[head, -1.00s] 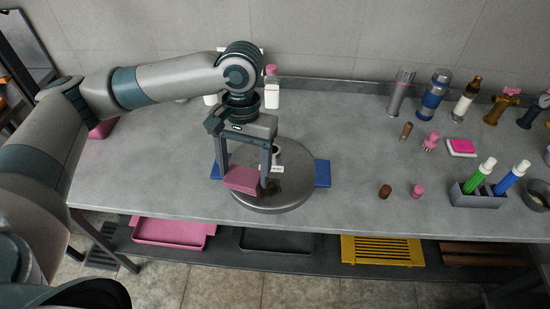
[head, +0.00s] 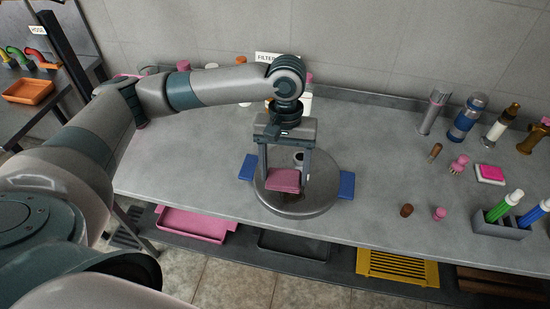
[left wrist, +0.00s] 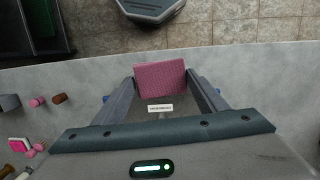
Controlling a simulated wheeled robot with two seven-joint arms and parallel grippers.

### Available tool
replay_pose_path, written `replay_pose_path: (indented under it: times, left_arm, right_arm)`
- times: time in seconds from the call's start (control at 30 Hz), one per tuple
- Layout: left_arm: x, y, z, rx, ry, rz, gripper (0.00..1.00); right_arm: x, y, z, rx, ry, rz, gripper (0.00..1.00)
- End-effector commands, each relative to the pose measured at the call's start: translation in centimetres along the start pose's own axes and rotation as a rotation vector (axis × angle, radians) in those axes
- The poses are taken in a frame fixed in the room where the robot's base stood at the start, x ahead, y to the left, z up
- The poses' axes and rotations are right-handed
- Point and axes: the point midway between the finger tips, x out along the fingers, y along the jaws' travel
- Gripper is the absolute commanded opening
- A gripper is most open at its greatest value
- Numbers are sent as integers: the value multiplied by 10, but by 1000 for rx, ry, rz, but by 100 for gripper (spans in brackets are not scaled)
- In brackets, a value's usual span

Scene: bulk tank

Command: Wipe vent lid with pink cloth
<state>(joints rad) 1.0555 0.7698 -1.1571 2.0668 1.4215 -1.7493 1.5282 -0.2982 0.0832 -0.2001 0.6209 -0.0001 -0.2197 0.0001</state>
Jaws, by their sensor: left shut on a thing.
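The pink cloth (head: 284,180) is a folded, block-like pad. My left gripper (head: 285,176) is shut on it and holds it over the front part of the vent lid. The vent lid (head: 270,201) is a round grey metal disc on the bench, with a small neck near its middle and a blue piece on each side. I cannot tell whether the cloth touches the lid. In the left wrist view the pink cloth (left wrist: 161,79) sits between the two fingers, with a small white label (left wrist: 160,108) behind it. My right gripper is not in view.
A grey holder (head: 500,224) with green and blue markers stands at the right. A pink sponge (head: 490,173), a brown stopper (head: 406,210) and a pink stopper (head: 439,214) lie nearby. Bottles stand along the back wall. Pink and yellow trays are on the shelf below.

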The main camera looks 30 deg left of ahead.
Motion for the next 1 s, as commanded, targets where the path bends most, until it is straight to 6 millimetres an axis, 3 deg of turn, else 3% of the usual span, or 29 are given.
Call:
replay_pose_path:
  times: [0.03,0.1,0.4,0.6,1.0]
  left_arm:
    - [-6,0,-4,-77,-7,13,48]
    - [-3,-1,-13,-197,-7,34,48]
    - [25,-22,-46,-658,4,82,48]
    - [38,-32,-56,-786,13,90,48]
    - [41,-33,-56,-796,14,91,48]
  right_arm:
    - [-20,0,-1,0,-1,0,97]
    - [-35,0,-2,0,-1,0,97]
    - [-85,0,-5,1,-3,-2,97]
    - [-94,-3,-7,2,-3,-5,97]
    - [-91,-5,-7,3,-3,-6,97]
